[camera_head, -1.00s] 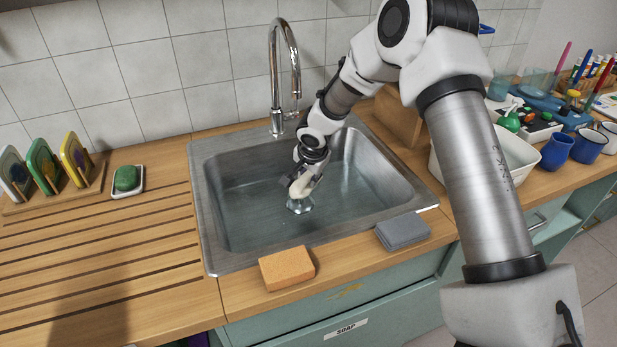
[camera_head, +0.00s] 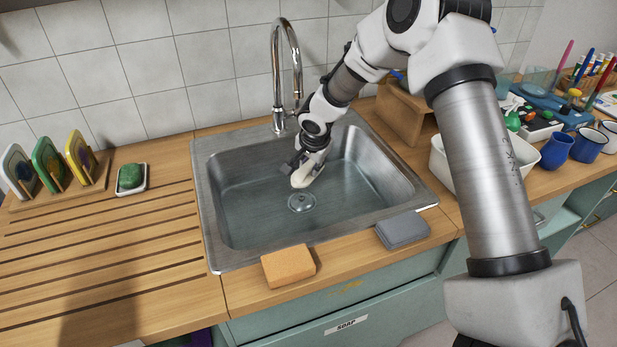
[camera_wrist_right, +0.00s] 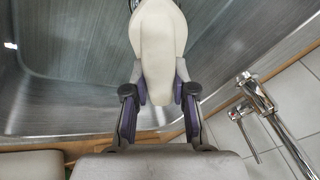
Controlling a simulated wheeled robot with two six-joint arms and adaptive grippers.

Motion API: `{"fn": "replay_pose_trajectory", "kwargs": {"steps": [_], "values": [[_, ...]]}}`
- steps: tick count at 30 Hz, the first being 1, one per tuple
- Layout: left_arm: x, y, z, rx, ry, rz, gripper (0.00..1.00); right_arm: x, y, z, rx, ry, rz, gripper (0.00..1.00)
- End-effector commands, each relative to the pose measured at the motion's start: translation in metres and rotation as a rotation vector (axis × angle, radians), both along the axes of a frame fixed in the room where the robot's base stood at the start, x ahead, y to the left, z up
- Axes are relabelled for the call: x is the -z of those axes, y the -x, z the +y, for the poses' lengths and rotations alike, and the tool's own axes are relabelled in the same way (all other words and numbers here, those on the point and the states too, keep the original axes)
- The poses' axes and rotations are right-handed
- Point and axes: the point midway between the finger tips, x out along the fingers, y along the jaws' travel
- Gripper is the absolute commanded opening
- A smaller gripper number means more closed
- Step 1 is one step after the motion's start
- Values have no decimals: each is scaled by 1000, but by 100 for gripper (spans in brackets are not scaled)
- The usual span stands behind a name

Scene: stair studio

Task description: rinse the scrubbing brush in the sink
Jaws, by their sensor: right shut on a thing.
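My right gripper (camera_head: 309,166) is inside the metal sink (camera_head: 244,196), above the drain. It is shut on the cream scrubbing brush (camera_head: 304,177). In the right wrist view the brush's smooth pale body (camera_wrist_right: 157,45) sits between the two purple-padded fingers (camera_wrist_right: 159,95); its bristles do not show there. The brush is above the drain (camera_head: 301,203) and seems clear of it. The chrome faucet (camera_head: 285,65) rises behind the sink, with its spout end to the left of my right wrist. Whether water runs from it I cannot tell. My left gripper does not show.
An orange sponge (camera_head: 288,266) and a grey cloth or sponge (camera_head: 403,230) lie along the sink's front edge. Green soap (camera_head: 130,177) in a dish lies to the left. A white basin (camera_head: 438,160) stands to the right, with blue mugs (camera_head: 558,151) beyond.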

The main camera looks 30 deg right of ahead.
Motion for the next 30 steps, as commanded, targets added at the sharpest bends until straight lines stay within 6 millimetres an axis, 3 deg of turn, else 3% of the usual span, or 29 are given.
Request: {"fn": "replay_pose_trajectory", "kwargs": {"steps": [21,30], "values": [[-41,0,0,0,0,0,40,-72,0,0,0,0,-2,0],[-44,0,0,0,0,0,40,-79,0,0,-1,0,0,0]]}}
